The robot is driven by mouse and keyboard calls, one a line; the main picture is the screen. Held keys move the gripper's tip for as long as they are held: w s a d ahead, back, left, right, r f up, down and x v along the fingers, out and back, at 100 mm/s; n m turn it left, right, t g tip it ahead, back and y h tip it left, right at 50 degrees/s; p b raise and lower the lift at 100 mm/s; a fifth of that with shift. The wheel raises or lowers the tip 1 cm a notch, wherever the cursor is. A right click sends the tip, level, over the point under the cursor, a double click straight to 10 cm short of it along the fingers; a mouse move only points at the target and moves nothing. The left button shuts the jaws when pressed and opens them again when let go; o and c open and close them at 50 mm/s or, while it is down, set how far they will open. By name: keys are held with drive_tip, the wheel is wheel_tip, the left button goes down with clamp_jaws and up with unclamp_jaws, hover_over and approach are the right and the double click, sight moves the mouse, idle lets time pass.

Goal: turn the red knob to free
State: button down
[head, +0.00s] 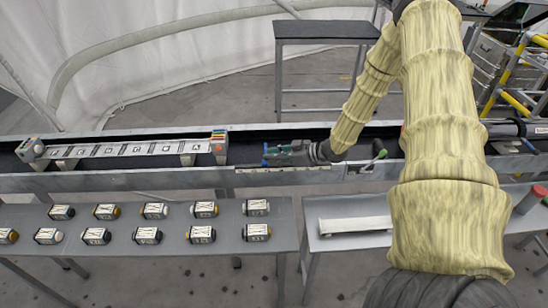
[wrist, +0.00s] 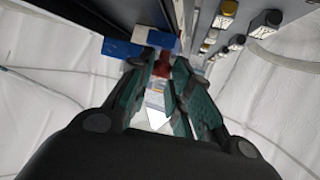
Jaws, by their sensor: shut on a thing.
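The red knob (wrist: 162,60) shows as a small dark red piece between the fingertips of my gripper (wrist: 161,74) in the wrist view. The two green-padded fingers stand on either side of it, and the gripper is shut on it. In the head view my gripper (head: 280,152) lies nearly level over the long rail, pointing left. There the knob is hidden behind the fingers. Blue parts (wrist: 122,47) sit beside the knob in the wrist view. The knob's exact turn angle cannot be told.
On the rail, a white labelled unit (head: 130,149) lies to the left and a green-tipped lever (head: 379,154) to the right.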

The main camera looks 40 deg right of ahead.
drive_tip(key=shift+w+d+n+g+y, duration=0.2)
drive_tip(key=shift+n+g+y, duration=0.45)
drive_tip(key=shift+n, duration=0.25)
drive_tip(key=shift+r, duration=0.1)
drive_tip(key=c, duration=1.3)
unclamp_jaws()
drive_tip(key=shift+s, duration=0.1)
drive_tip(key=v, duration=1.2)
drive_tip(key=shift+d, duration=0.1)
